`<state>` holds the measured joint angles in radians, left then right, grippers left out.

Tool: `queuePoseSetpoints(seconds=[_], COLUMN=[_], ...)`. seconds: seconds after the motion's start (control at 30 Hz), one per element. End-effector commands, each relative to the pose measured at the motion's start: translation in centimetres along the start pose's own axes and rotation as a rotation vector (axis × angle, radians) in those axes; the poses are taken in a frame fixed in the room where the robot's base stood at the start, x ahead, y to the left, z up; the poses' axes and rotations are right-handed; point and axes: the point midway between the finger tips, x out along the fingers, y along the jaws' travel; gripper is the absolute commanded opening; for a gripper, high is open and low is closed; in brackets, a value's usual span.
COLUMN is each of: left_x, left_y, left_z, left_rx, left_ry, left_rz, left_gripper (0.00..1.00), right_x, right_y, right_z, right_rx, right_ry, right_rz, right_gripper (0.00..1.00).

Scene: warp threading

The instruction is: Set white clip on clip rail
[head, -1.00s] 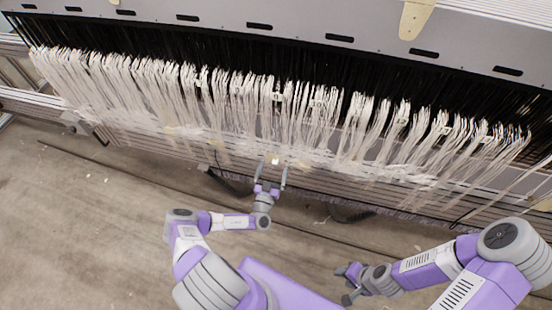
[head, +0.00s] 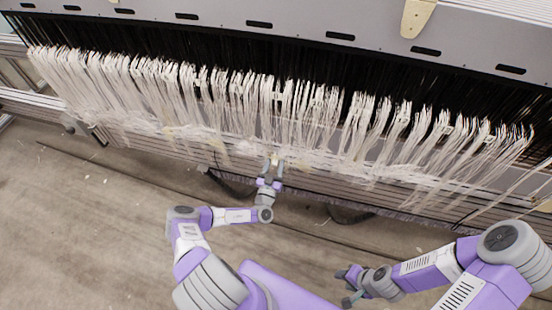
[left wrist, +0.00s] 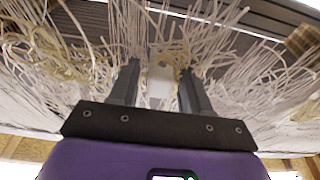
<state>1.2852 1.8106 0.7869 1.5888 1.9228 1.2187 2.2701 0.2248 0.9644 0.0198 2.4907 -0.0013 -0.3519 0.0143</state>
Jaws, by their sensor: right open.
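A small white clip (left wrist: 160,84) shows between the two fingers of my left gripper (left wrist: 161,80) in the left wrist view. A narrow gap seems to show on each side of it, so the fingers look partly open around it. In the head view my left gripper (head: 274,166) is at the lower ends of the white threads, in front of the horizontal rails (head: 320,184). Which rail is the clip rail cannot be told. My right gripper (head: 345,286) is open and empty, low over the floor, far from the threads.
Dense bundles of white threads (head: 240,105) hang along the whole loom, with loose ends around my left gripper. A grey loom beam (head: 300,45) with dark slots runs behind. The concrete floor (head: 80,215) in front is clear at the left.

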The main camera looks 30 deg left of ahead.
Motion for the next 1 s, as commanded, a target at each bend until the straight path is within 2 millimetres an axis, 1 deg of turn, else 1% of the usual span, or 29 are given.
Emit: queuePoseSetpoints(seconds=[0.03, 0.2, 0.23, 0.37, 0.77, 0.8, 0.83, 0.87, 1.0], left_x=[0.0, 0.0, 0.0, -0.2, -3.0, -3.3, -3.5, -3.8, -4.7], left_y=[0.0, 0.0, 0.0, 0.0, 0.0, 0.0, 0.0, 0.0, 0.0], left_z=[0.0, 0.0, 0.0, 0.0, 0.1, 0.1, 0.2, 0.2, 0.2], left_rx=[0.000, 0.000, 0.000, -0.001, -0.001, -0.001, -0.001, -0.001, -0.001], left_ry=[0.000, 0.000, 0.000, -0.001, -0.004, -0.005, -0.005, -0.005, -0.005], left_rz=[0.000, 0.000, 0.000, 0.000, -0.001, 0.000, 0.000, 0.000, 0.000], left_gripper=[0.39, 0.13, 0.11, 0.11, 0.11, 0.08, 0.08, 0.04, 0.03], right_x=[0.0, 0.0, 0.0, 0.0, -0.2, -0.2, -0.2, -0.2, -0.2], right_y=[0.0, 0.0, 0.0, 0.0, -0.1, -0.1, -0.1, -0.1, -0.1], right_z=[0.0, 0.0, 0.0, 0.0, 0.0, 0.0, 0.0, 0.0, 0.0], right_rx=[0.000, 0.000, 0.000, 0.000, 0.000, 0.000, 0.000, 0.000, 0.000], right_ry=[0.000, 0.000, 0.000, 0.000, 0.000, 0.000, 0.000, 0.000, 0.000], right_rz=[0.000, 0.000, 0.000, 0.000, 0.000, 0.000, 0.000, 0.000, 0.000], right_gripper=[0.43, 0.43, 0.43, 0.43, 0.43, 0.43, 0.43, 0.43, 0.43])
